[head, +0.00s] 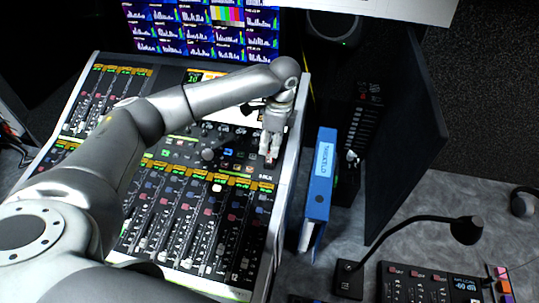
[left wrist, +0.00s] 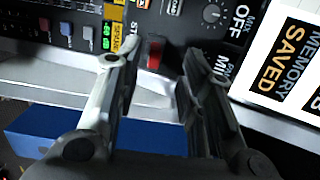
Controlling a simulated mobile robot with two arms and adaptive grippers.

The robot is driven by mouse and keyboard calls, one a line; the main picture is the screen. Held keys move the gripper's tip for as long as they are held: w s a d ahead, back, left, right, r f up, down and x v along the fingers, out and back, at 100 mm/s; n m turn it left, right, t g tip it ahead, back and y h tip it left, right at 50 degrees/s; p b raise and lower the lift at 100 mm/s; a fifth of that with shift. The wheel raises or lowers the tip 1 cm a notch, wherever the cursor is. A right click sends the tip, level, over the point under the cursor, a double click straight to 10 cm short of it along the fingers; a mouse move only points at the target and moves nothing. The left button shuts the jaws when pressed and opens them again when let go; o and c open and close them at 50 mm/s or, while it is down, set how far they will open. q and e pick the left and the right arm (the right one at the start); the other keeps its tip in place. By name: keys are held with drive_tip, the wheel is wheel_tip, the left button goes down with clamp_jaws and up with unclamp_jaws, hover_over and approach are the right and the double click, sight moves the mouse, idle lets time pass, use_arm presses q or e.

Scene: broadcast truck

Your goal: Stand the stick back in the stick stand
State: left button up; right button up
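A small red block (left wrist: 153,52), which looks like the end of the stick, is on the dark console panel beside a partly hidden label in the left wrist view. My left gripper (head: 270,157) points down over the right edge of the mixing console in the head view. In the left wrist view its two fingers (left wrist: 153,70) are apart, with the red block seen in the gap between them. I see no contact with it. I cannot make out the stick stand for certain. My right gripper is not in view.
The mixing console (head: 287,190) has a raised pale right edge. A blue binder (head: 319,190) stands right of it, before a black unit (head: 362,125) and a dark upright panel (head: 408,130). A gooseneck (head: 400,222) and a keypad box (head: 415,282) are at lower right.

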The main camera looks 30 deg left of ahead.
sight(269, 152)
use_arm(q)
drive_tip(key=f, duration=0.1)
drive_tip(key=f+p, duration=0.1)
drive_tip(key=f, duration=0.1)
drive_tip(key=shift+s+a+f, duration=0.15)
drive_tip(key=shift+s+f, duration=0.15)
drive_tip(key=shift+s, duration=0.05)
drive_tip(key=shift+f, duration=0.45)
clamp_jaws()
